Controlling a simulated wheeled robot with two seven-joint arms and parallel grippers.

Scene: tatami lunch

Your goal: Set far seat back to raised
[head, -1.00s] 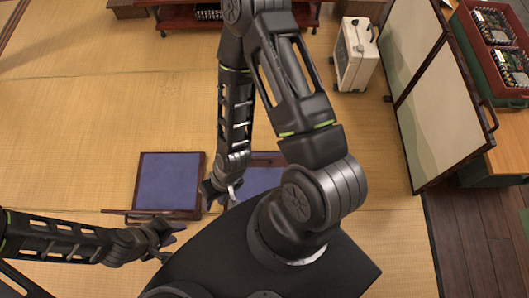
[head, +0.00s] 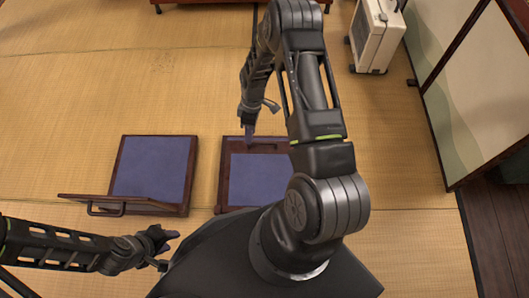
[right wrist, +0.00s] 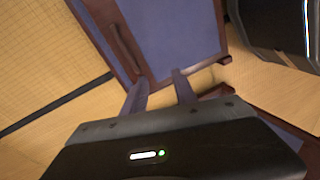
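Two low floor seats with blue pads and dark wood frames lie on the tatami. The left seat (head: 153,166) has its back (head: 85,201) standing up along its near side, seen nearly edge-on, with a dark handle (head: 105,209). The right seat (head: 260,182) looks flat, with a wooden bar handle (head: 262,147) at its far edge; the handle also shows in the right wrist view (right wrist: 125,50). My right gripper (head: 261,119) is open and empty just beyond that edge, its two fingers apart. My left gripper (head: 167,250) is open and empty near the left seat's near right corner.
A white heater (head: 376,36) stands at the back right. A folding screen (head: 465,90) stands along the right side. A red-brown low piece of furniture (head: 195,2) is at the top edge. The tatami (head: 150,85) beyond the seats is clear.

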